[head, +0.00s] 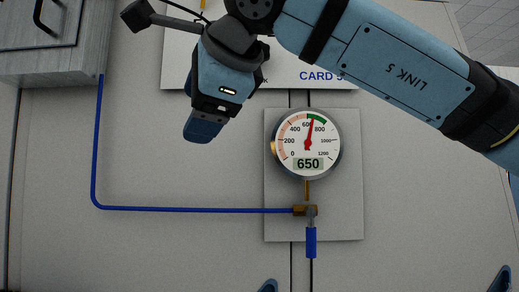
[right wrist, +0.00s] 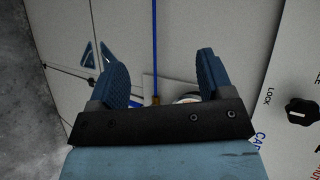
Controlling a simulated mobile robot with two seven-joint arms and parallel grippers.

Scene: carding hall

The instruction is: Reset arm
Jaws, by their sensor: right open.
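My right gripper (head: 204,124) hangs in front of the pale machine panel in the head view, left of the gauge and apart from it. In the right wrist view its two fingers (right wrist: 164,80) stand wide apart with nothing between the tips. My right arm comes in from the upper right. My left gripper cannot be made out. A round gauge (head: 307,144) reads 650, its red needle near the green band. A thing marked as a reset is not visible.
A blue tube (head: 180,209) runs to a brass fitting (head: 305,210) under the gauge. A grey cabinet (head: 50,65) with a black handle is at upper left. A "CARD 5" sign (head: 322,76) is partly covered by my arm. A black knob (right wrist: 302,111) sits by "LOCK" lettering.

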